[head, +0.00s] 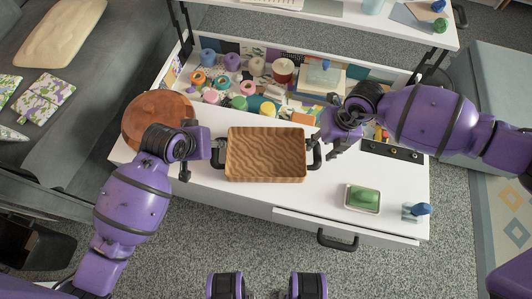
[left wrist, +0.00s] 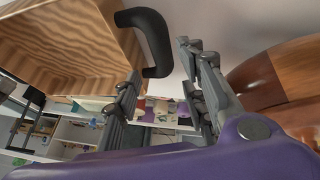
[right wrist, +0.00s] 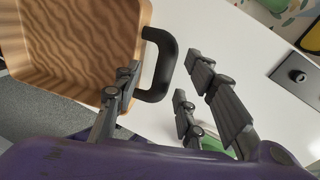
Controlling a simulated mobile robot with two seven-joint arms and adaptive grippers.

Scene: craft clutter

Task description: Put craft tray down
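The craft tray (head: 266,154) is a rectangular wooden tray with wavy grain and a black handle at each end. It appears to lie level on the white table top, near its front edge. My left gripper (head: 199,158) is at the left handle (left wrist: 153,38); in the left wrist view its fingers stand apart, one by the handle's loop and one outside. My right gripper (head: 325,141) is at the right handle (right wrist: 160,66); in the right wrist view its fingers are spread, one inside the loop and the others outside. Neither gripper is closed on a handle.
A round brown wooden piece (head: 150,112) stands left of the tray. Yarn, spools and boxes fill the back of the table (head: 390,205). A green item in a small dish (head: 362,198) and a blue-topped item (head: 420,210) stand at the right front. A raised white shelf (head: 330,22) is behind.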

